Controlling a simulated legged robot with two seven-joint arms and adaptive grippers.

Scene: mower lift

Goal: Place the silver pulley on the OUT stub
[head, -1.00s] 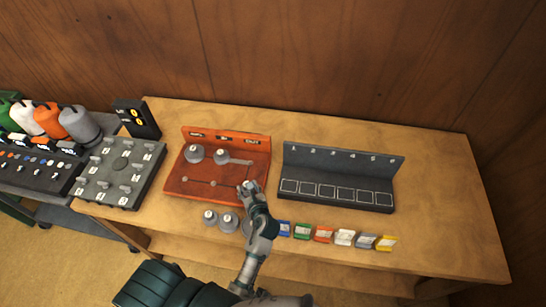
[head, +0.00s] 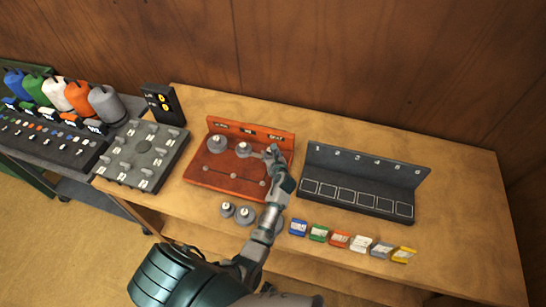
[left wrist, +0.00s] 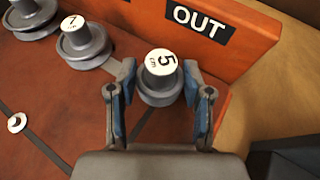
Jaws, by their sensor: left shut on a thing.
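The red-orange board (head: 205,177) stands on the bench with a raised back wall. Its OUT label (left wrist: 199,21) shows at the wall's right end in the left wrist view. My left gripper (head: 270,153) is at the board's back right; in the left wrist view (left wrist: 160,78) its blue-padded fingers are shut on a silver pulley (left wrist: 158,92), whose white cap reads 5 cm. The pulley is just in front of the OUT label. The OUT stub is hidden, so I cannot tell whether the pulley touches it. Two other silver pulleys (head: 217,143) (head: 243,149) sit on the board to the left.
Loose silver pulleys (head: 227,209) (head: 244,215) lie in front of the board. A dark numbered rack (head: 360,180) stands right of it, with several coloured blocks (head: 340,239) in front. A grey peg plate (head: 142,155) is at left. The bench's right end (head: 465,230) is clear.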

